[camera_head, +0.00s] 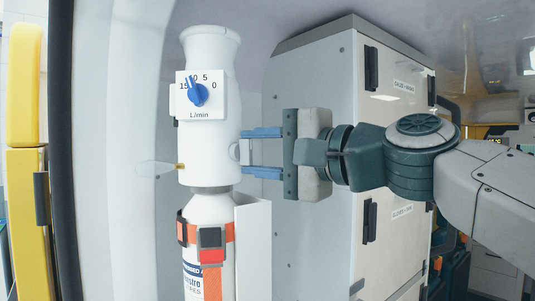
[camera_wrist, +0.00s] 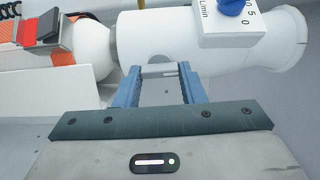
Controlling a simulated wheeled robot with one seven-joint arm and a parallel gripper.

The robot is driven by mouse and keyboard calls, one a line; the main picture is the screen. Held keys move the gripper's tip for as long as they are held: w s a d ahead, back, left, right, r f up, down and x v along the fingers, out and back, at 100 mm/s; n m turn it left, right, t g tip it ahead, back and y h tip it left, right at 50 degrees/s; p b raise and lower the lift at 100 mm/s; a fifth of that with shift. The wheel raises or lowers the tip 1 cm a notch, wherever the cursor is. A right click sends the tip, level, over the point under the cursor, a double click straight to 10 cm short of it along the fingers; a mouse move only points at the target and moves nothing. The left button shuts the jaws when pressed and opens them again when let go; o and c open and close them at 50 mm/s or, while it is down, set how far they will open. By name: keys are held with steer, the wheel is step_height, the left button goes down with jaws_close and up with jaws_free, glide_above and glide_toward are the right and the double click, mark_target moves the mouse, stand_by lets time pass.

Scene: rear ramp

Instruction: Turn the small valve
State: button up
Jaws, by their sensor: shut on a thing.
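The small valve (camera_head: 242,151) is a pale grey piece on the right side of the white cylinder head in the head view. It also shows in the wrist view as a light bar (camera_wrist: 158,71) between the fingertips. My gripper (camera_head: 245,152) reaches in from the right, and its two blue fingers are shut on the small valve, one above and one below it in the head view. In the wrist view my gripper (camera_wrist: 160,74) has a finger at each end of the bar. The fingers partly hide the valve's ends.
A blue flow knob (camera_head: 197,94) on a white L/min dial plate (camera_head: 214,107) sits above. An orange strap (camera_head: 230,232) holds the cylinder (camera_head: 208,210) below. A grey cabinet (camera_head: 335,85) stands behind my gripper. A yellow padded post (camera_head: 23,170) is at the far left.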

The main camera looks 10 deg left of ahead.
steer(key=shift+d+r, duration=0.15)
steer(key=shift+r, duration=0.2)
steer(key=o, duration=0.7)
steer(key=shift+o, duration=1.4)
steer(key=shift+s+d, duration=0.15)
steer(key=shift+f, duration=0.1)
steer(key=shift+f, duration=0.1)
steer(key=b+v, duration=0.2)
steer(key=v, duration=1.1)
steer(key=shift+d+b, duration=0.3)
steer(key=shift+b, duration=0.1)
steer(key=shift+s, duration=0.1)
